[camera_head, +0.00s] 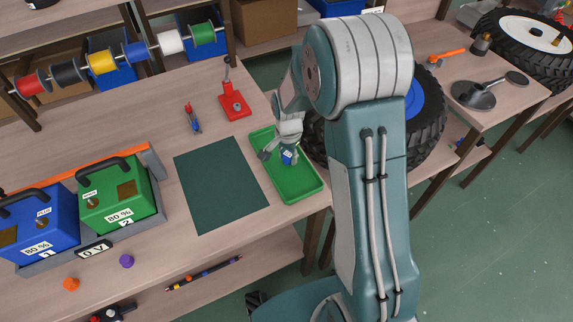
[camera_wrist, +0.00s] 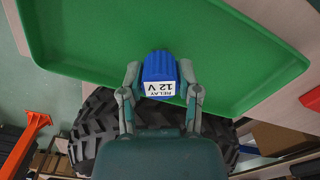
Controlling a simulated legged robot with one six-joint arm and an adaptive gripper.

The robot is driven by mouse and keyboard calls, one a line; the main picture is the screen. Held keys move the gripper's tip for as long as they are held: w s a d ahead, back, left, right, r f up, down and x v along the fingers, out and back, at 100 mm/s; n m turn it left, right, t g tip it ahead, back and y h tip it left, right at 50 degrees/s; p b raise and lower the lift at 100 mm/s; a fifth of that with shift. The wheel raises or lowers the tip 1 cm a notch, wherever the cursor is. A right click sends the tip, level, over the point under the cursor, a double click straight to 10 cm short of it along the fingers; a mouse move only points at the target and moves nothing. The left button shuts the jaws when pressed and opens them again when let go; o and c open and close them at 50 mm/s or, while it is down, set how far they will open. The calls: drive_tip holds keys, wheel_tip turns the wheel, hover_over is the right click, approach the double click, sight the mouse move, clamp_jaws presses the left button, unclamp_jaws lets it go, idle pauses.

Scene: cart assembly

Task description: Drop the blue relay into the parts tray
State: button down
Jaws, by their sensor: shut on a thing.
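In the head view the relay (camera_head: 288,158) shows just below my gripper (camera_head: 287,150), over the green parts tray (camera_head: 300,186). The tray is a shallow rectangle with a raised rim on the bench, and it fills the upper part of the wrist view (camera_wrist: 245,65). Its visible floor is empty. I cannot tell how high the relay is above the tray floor.
A dark green mat (camera_head: 220,185) lies left of the tray. A red stand (camera_head: 233,102) and small pliers (camera_head: 192,117) are behind it. Blue (camera_head: 40,225) and green (camera_head: 118,200) battery boxes stand at left. A large black wheel (camera_head: 428,110) is right of the tray.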

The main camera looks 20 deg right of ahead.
drive_tip(key=shift+f, duration=0.2)
drive_tip(key=shift+c, duration=1.1)
unclamp_jaws()
drive_tip(key=shift+d, duration=0.1)
drive_tip(key=shift+r, duration=0.1)
wheel_tip(320, 180, up, 12)
drive_tip(key=s+r+n+t, duration=0.2)
drive_tip(key=s+r+n, duration=0.2)
drive_tip(key=s+r, duration=0.55)
drive_tip(key=s+r+n+t, duration=0.3)
drive_tip(key=s+n, duration=0.3)
drive_tip(key=s, duration=0.7)
drive_tip(key=shift+s+r+n+t, duration=0.3)
drive_tip(key=shift+r, duration=0.4)
